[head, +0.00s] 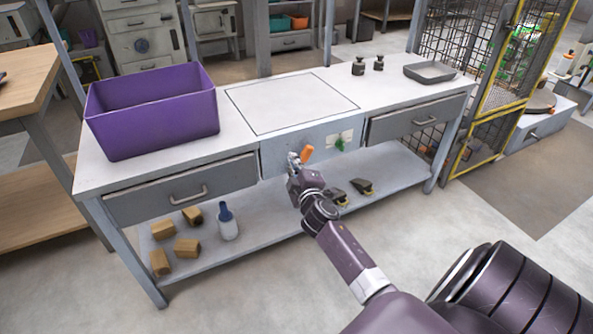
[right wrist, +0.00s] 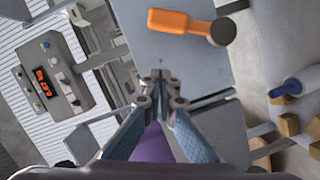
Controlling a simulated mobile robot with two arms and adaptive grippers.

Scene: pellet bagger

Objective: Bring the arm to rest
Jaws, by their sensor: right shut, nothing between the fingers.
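My right gripper (head: 293,160) is in front of the workbench's grey middle front panel (head: 270,153). In the right wrist view its fingers (right wrist: 160,76) are closed together with nothing between them. An orange handle (head: 306,153) is just right of the gripper in the head view. In the right wrist view the orange handle (right wrist: 180,22) ends at a dark round knob and is apart from the fingertips. A green piece (head: 340,143) is further right on the panel. My left gripper is not in view.
The workbench (head: 240,135) carries a purple bin (head: 150,125), two small dark weights (head: 358,67) and a grey tray (head: 430,72). A yellow-framed mesh cage (head: 500,70) stands right. Floor in front is clear.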

